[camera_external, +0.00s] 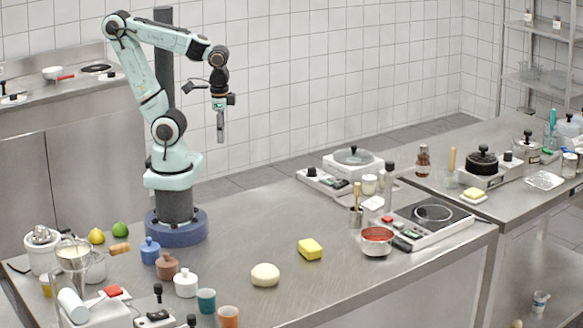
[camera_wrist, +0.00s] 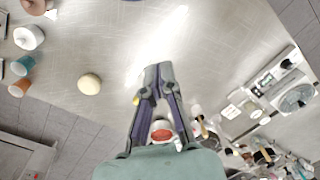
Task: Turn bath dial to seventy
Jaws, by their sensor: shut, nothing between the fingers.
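My gripper (camera_external: 220,135) hangs fingers-down in the air above the far side of the steel table, well clear of everything. In the wrist view its two fingers (camera_wrist: 158,68) meet at the tips, with nothing between them. A white unit with a round glass-like lid (camera_external: 353,158), which looks like the bath, stands at the table's far edge; it also shows at the right of the wrist view (camera_wrist: 297,97). A black knob (camera_external: 312,171) sits at its left end, also in the wrist view (camera_wrist: 286,63). Dial markings are too small to read.
A hotplate (camera_external: 433,213) and red-filled pan (camera_external: 377,241) stand at the table's right. A yellow sponge (camera_external: 310,249) and pale ball (camera_external: 265,275) lie mid-table. Jars, mugs and fruit crowd the left. Another unit with a black lidded pot (camera_external: 483,162) stands on the right table.

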